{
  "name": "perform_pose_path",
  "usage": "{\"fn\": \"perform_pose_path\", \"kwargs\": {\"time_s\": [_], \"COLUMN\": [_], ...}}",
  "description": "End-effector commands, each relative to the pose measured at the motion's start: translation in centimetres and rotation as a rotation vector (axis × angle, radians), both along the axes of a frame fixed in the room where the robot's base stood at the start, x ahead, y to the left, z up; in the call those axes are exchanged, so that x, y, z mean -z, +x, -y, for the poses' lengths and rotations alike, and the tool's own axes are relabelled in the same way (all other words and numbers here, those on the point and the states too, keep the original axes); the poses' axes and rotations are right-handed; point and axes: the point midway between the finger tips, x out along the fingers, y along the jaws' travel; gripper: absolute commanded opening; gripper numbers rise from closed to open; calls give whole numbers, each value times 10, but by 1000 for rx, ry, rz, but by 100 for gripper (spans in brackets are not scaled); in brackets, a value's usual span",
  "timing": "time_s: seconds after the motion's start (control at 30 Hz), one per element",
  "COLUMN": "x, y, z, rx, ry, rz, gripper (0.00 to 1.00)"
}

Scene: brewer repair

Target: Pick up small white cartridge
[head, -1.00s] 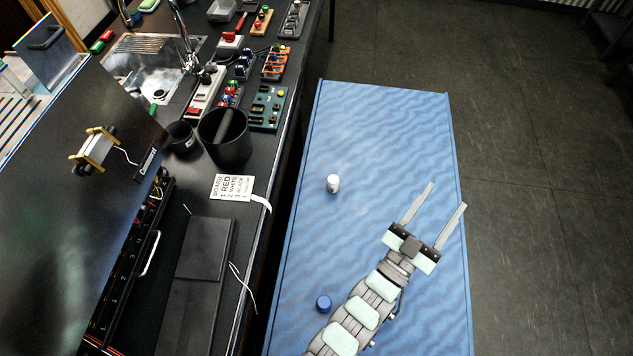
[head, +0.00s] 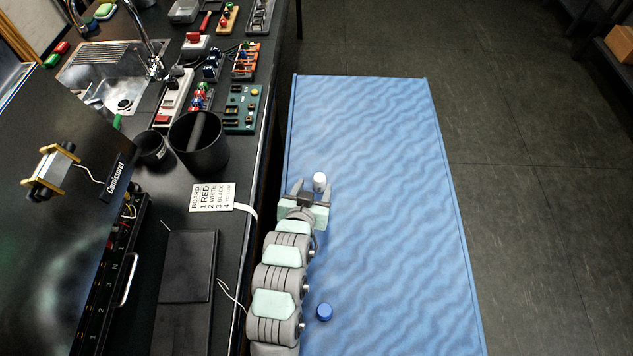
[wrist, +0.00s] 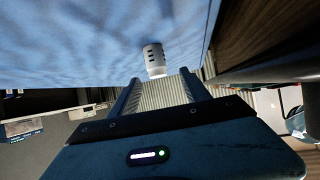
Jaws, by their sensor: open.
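The small white cartridge (head: 319,181) stands on the blue mat (head: 385,200), near its left edge. In the wrist view the cartridge (wrist: 154,60) shows small dark slots in its side and sits just beyond the fingertips, in line with the space between them. My gripper (head: 313,186) is open, with its fingers pointing at the cartridge. In the wrist view the fingers of my gripper (wrist: 160,80) stand apart with nothing held. I cannot tell whether the fingertips reach to either side of the cartridge or stop short.
The right side of the mat is clear.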

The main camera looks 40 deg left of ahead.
Motion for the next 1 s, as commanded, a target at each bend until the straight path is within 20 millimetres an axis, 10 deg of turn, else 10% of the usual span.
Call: {"fn": "perform_pose_path", "kwargs": {"time_s": [1.0], "x": [47], "y": [68], "z": [-37], "rx": [0], "ry": [4], "rz": [5], "gripper": [55]}}
